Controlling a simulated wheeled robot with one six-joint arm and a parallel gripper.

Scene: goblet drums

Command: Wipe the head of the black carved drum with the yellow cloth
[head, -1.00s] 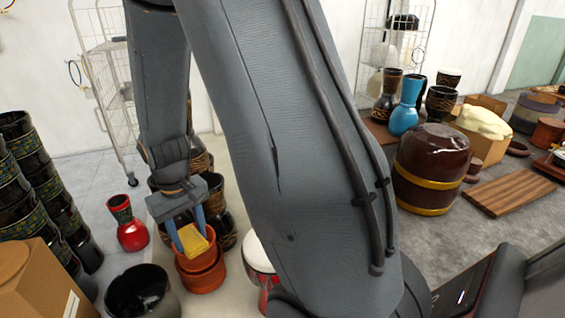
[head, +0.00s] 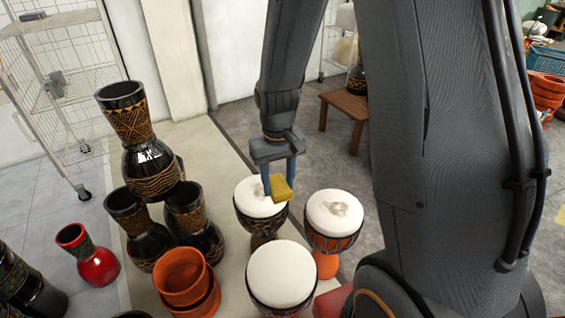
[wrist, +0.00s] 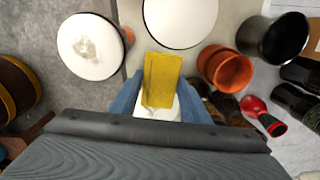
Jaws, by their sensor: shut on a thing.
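The black carved drum (head: 245,197) has a white head and a dark patterned body. It stands left of two other white-headed drums in the head view. My gripper (head: 279,178) points down over the right part of this head and is shut on the yellow cloth (head: 282,190). In the wrist view, the cloth (wrist: 162,78) sits between my blue fingers and hides most of the black carved drum's head (wrist: 158,112). I cannot tell whether the cloth touches the head.
An orange-footed drum (head: 322,208) with a grey smudge on its head stands close right. Another white-headed drum (head: 281,272) stands in front. Terracotta pots (head: 180,275), a red vase (head: 88,256) and stacked black goblet drums (head: 150,170) are left. A wooden stool (head: 345,103) is behind.

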